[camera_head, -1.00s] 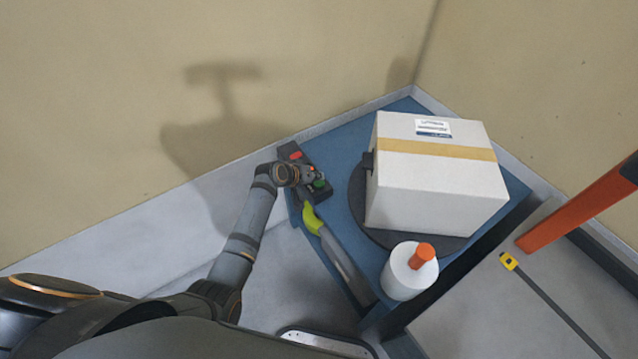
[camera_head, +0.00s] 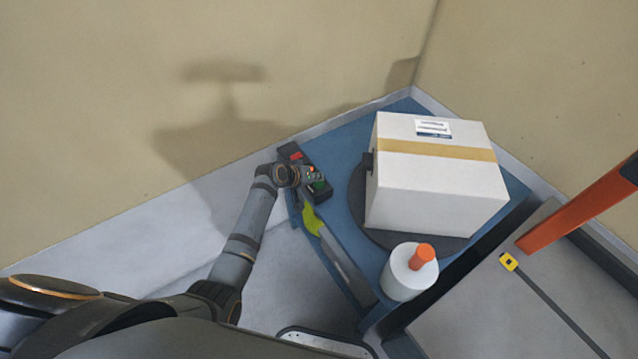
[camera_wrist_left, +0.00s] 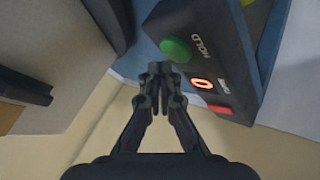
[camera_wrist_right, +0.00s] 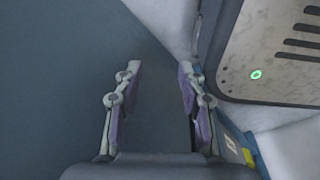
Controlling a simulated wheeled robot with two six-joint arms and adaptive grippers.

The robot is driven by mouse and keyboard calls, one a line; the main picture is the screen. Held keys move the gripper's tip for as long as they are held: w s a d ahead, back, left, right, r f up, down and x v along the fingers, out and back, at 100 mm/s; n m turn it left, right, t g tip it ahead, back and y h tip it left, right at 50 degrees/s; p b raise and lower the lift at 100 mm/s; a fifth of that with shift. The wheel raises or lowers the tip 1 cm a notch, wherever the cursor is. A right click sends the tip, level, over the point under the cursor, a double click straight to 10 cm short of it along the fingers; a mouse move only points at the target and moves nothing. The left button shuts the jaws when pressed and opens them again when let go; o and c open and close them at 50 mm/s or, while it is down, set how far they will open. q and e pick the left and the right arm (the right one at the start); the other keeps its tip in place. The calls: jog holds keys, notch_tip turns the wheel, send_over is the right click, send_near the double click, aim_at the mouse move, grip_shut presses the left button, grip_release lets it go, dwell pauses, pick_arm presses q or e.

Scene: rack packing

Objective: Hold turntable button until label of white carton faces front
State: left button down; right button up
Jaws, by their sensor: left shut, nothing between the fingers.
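The white carton (camera_head: 432,190) sits on the dark round turntable (camera_head: 358,205). A tan tape strip crosses its top, and a white-and-blue label (camera_head: 433,128) shows on its top near the far edge. The control box (camera_head: 291,151) stands left of the turntable. In the left wrist view it has a green button (camera_wrist_left: 176,49) beside the word HOLD, a lit display reading 0 (camera_wrist_left: 201,85) and a red button (camera_wrist_left: 221,109). My left gripper (camera_wrist_left: 160,75) is shut and empty, its tips close beside the green button; contact cannot be told. My right gripper (camera_wrist_right: 159,76) is open and empty.
A white bottle with an orange cap (camera_head: 408,272) stands at the table's near edge. Walls close off the back.

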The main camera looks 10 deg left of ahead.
aim_at(317, 185)
pick_arm(q)
jog(key=shift+f, duration=0.15)
jog(key=shift+f, duration=0.25)
jog(key=shift+f+b, duration=0.35)
jog(key=shift+f, duration=0.15)
dwell(1.4)
jog(key=shift+r, duration=0.15)
dwell(0.6)
jog(key=shift+r+p, duration=0.8)
jog(key=shift+p, duration=0.2)
notch_tip(317, 185, up, 5)
jog(key=p, duration=0.5)
jog(key=shift+r, duration=0.1)
